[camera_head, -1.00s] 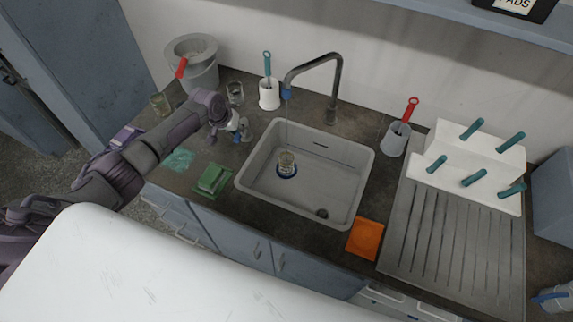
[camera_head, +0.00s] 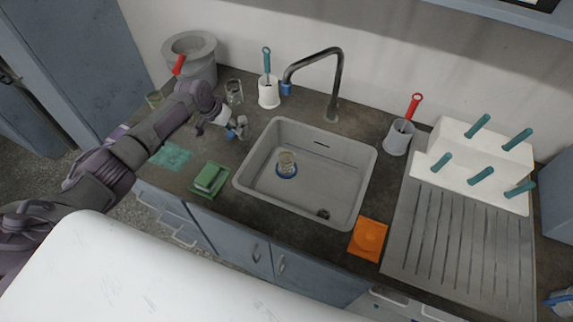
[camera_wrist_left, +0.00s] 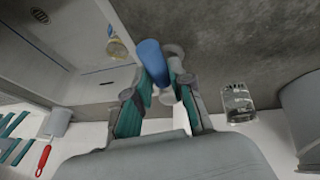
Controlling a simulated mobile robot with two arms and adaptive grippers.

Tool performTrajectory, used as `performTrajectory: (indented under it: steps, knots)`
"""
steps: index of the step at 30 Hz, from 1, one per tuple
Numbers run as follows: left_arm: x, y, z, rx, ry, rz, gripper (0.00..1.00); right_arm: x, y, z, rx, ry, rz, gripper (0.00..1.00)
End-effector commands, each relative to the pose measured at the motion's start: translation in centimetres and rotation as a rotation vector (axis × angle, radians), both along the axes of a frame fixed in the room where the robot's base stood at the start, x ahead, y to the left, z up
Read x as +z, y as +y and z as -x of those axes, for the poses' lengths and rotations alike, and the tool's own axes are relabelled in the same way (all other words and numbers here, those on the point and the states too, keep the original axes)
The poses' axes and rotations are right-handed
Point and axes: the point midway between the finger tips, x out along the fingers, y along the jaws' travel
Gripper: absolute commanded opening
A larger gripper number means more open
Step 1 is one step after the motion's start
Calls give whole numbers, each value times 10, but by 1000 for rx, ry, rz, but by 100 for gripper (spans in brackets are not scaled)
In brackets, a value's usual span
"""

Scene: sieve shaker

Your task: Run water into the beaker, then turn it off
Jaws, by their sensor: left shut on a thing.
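The glass beaker (camera_head: 287,158) stands in the grey sink (camera_head: 270,205), on a blue ring (camera_head: 287,172). It also shows in the left wrist view (camera_wrist_left: 117,47). The dark tap (camera_head: 338,85) arches over the sink's back edge, its spout ending in a blue tip. I see no water stream. A small valve with a blue handle (camera_wrist_left: 151,57) and a grey round part (camera_wrist_left: 173,52) stands on the counter left of the sink. My left gripper (camera_head: 228,127) is shut on the valve's handle; the fingers (camera_wrist_left: 163,98) hide part of the grip. My right gripper is not in view.
A glass (camera_head: 234,92), a white brush holder (camera_head: 268,95) and a grey bin (camera_head: 192,62) stand behind my left gripper. A green sponge tray (camera_head: 208,181) lies in front. An orange pad (camera_head: 368,239), a grey brush holder (camera_head: 397,138) and a drying rack (camera_head: 440,245) are at the right.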

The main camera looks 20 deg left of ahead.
Motion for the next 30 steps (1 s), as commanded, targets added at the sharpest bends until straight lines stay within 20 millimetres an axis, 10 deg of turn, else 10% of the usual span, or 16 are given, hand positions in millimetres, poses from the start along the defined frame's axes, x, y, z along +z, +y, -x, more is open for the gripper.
performTrajectory:
  steps: [5,6,11,22,30]
  knots:
    - [1,3,0,1,-3,-6,0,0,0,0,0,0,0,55]
    - [1,3,0,1,-3,-6,27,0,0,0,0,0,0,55]
    - [1,2,0,1,-2,-5,51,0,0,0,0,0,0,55]
    - [4,2,1,1,-2,-3,51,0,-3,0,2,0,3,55]
    - [47,12,18,-1,-4,-7,51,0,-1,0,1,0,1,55]
